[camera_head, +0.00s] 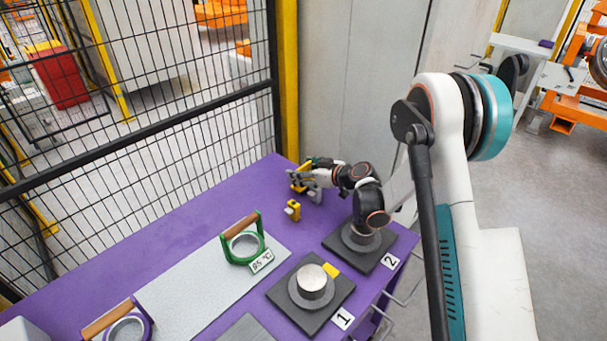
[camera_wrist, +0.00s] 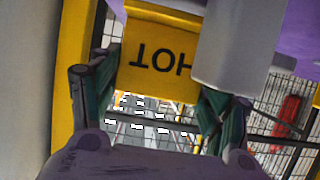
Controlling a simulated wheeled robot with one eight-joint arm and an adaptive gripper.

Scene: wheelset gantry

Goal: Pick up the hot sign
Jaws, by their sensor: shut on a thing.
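The hot sign (camera_wrist: 158,50) is yellow with black "HOT" letters, upside down in the wrist view. A pale grey part covers its right side there. My gripper (camera_wrist: 160,92) has a finger on each side of the sign and is shut on it. In the head view my gripper (camera_head: 304,178) is near the back end of the purple table (camera_head: 190,232), with some yellow of the sign showing at its fingers. In that view I cannot tell how far the sign is above the table.
A small yellow piece (camera_head: 293,210) stands on the table just in front of my gripper. Dark pads 1 (camera_head: 330,308) and 2 (camera_head: 376,257) lie at right. A mesh fence (camera_head: 150,150) runs behind.

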